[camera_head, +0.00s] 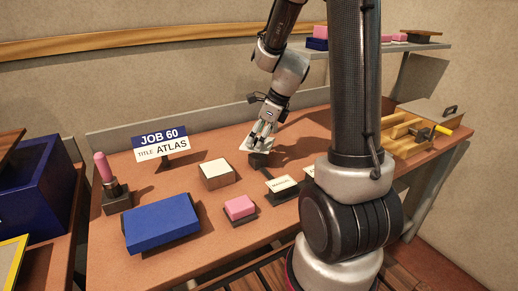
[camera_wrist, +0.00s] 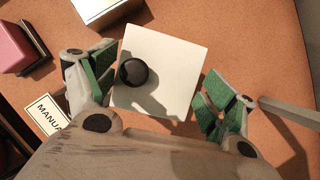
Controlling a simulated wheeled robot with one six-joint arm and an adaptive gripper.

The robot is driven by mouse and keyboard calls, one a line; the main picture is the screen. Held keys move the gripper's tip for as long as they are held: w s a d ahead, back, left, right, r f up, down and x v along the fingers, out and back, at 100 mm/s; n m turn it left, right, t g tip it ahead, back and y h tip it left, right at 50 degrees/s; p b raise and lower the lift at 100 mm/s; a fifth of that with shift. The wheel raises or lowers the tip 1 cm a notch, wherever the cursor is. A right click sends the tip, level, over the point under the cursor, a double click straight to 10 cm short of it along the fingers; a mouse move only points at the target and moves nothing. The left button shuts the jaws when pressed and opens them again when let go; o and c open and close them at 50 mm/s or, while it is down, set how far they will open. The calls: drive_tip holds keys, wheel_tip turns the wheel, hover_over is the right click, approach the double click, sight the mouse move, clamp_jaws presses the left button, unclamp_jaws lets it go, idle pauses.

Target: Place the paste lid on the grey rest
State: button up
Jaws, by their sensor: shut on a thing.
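The paste lid looks to be the flat white square plate (camera_wrist: 165,60) with a round black knob, in the middle of the wrist view. My gripper (camera_wrist: 160,88) is shut on it, with a green-padded finger at its left and right edges. In the head view my gripper (camera_head: 262,138) is over the back middle of the bench, with the pale lid at its fingertips, partly hidden. A small dark grey block (camera_head: 258,160), likely the grey rest, shows right below the lid. I cannot tell whether the lid touches it.
A white-topped box (camera_head: 217,174), a pink block (camera_head: 240,207) on a dark base and a blue block (camera_head: 160,222) stand to the left. A label plate (camera_head: 281,184) is in front. The job sign (camera_head: 161,144) is at the back left. A wooden fixture (camera_head: 405,135) is at right.

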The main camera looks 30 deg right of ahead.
sight(259, 156)
drive_tip(key=shift+f, duration=1.95)
drive_tip(key=shift+f, duration=0.15)
drive_tip(key=o, duration=0.9)
drive_tip(key=v, duration=1.2)
drive_tip(key=s+a+r+n+h, duration=0.1)
drive_tip(key=s+r+n, duration=0.3)
drive_tip(key=s+n, duration=0.5)
drive_tip(key=s+a+r+n+t+h, duration=0.1)
drive_tip(key=s+r+n, duration=0.3)
drive_tip(key=s+n, duration=0.5)
drive_tip(key=a+n+h, duration=0.1)
drive_tip(key=n, duration=0.8)
drive_tip(key=shift+s+a, duration=0.35)
drive_tip(key=shift+s, duration=0.05)
